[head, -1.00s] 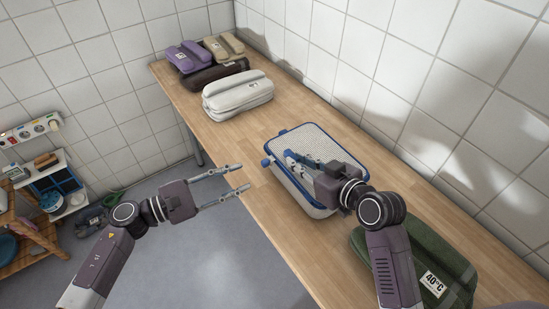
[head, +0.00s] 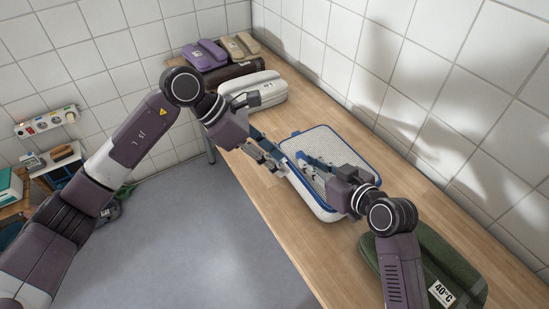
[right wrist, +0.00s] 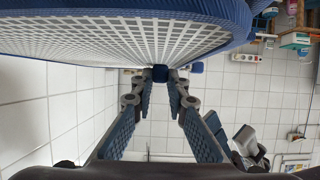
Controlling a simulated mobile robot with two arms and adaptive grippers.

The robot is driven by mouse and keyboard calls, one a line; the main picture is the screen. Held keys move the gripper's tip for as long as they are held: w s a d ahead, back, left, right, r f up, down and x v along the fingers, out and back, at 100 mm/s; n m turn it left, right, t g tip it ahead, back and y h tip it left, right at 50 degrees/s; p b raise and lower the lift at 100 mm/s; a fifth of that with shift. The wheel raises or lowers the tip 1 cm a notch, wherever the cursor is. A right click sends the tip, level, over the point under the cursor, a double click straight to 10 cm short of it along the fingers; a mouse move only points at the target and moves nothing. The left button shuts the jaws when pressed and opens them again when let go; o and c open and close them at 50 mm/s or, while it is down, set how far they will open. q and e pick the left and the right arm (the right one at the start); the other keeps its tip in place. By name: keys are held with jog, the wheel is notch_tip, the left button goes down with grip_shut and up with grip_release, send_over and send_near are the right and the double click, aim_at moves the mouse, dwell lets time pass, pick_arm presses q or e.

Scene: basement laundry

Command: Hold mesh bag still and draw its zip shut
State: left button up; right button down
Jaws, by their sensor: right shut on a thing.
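The mesh bag (head: 328,146) lies on the wooden counter, with a white mesh top, blue edging and pale sides; its underside mesh fills the top of the right wrist view (right wrist: 100,42). My right gripper (head: 304,162) reaches over the bag from the right. In the right wrist view its fingers close on a small blue zip pull (right wrist: 160,73) beside the bag's blue edge. My left gripper (head: 282,165) is at the bag's left edge, its two fingers apart. Whether it touches the bag, and the blue tab at that end, is hidden.
A green bag (head: 425,262) labelled 40°C lies at the near right. A white bag (head: 255,90), a brown bag (head: 225,74), a purple bag (head: 203,54) and a beige bag (head: 239,45) sit at the far end. The tiled wall borders the counter (head: 390,175) on the right.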

pick_arm(q)
jog(key=w+a+r+n+t+y, duration=0.2)
jog(key=w+a+r+n+y, duration=0.2)
jog(key=x, duration=1.2)
jog(key=shift+w, duration=0.2)
jog(key=shift+c, duration=0.5)
grip_shut()
